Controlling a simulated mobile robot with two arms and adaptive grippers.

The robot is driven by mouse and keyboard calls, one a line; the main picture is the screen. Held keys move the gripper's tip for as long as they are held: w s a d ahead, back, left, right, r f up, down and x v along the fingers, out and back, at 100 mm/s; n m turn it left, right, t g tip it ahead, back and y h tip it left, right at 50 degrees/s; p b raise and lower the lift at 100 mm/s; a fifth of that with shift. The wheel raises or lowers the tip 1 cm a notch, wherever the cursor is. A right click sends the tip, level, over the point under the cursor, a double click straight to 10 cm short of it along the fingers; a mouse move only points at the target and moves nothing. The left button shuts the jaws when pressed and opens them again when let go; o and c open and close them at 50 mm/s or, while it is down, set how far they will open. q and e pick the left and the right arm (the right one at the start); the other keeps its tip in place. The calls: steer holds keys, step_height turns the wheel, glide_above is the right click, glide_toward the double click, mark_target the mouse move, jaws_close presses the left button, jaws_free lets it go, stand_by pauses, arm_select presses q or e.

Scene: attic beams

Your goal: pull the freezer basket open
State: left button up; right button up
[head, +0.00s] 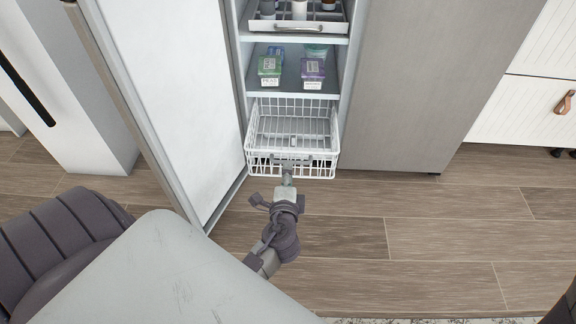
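The freezer basket (262,167) is a white wire basket at the bottom of the open compartment. It stands out past the shelves above, and its inside looks empty. A grey handle is at the middle of its front. My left gripper (287,168) reaches up from below to this handle and appears shut on it; its narrow fingertips partly cover the handle. My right gripper is not in view.
The open white door (172,100) stands close left of the basket. Shelves above hold a green box (269,66), a purple box (312,69) and a pull-out rack (325,27). A closed grey door (410,90) is on the right. The wooden floor (420,230) in front is clear.

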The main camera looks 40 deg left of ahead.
arm_select(q)
steer(key=v, duration=0.8)
steer(key=shift+d, duration=0.15)
